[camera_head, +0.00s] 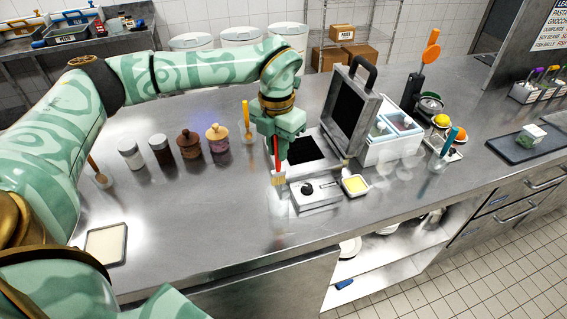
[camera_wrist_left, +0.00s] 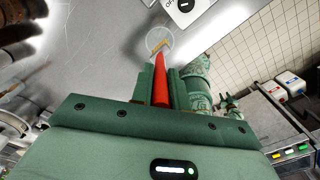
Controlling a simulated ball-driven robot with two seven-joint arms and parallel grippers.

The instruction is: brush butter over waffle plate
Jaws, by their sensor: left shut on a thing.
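My left gripper (camera_head: 277,141) is shut on the red handle of a brush (camera_wrist_left: 160,86), which points down. The pale bristles (camera_wrist_left: 162,45) are low, just left of the waffle iron's front panel. A clear round rim, seemingly a glass cup (camera_wrist_left: 147,40), surrounds the bristle end in the wrist view. The waffle iron (camera_head: 316,194) stands open. Its dark lower waffle plate (camera_head: 304,151) lies behind and right of the brush, partly hidden by my gripper, and its lid (camera_head: 351,112) is raised. A small square dish of yellow butter (camera_head: 356,185) sits right of the front panel. My right gripper is not seen.
Several jars (camera_head: 189,143) stand left, with a yellow-handled tool (camera_head: 246,115) in a cup near my wrist. A white bin unit (camera_head: 392,147) stands right of the lid. A pale square tray (camera_head: 105,244) lies front left. The counter between is clear.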

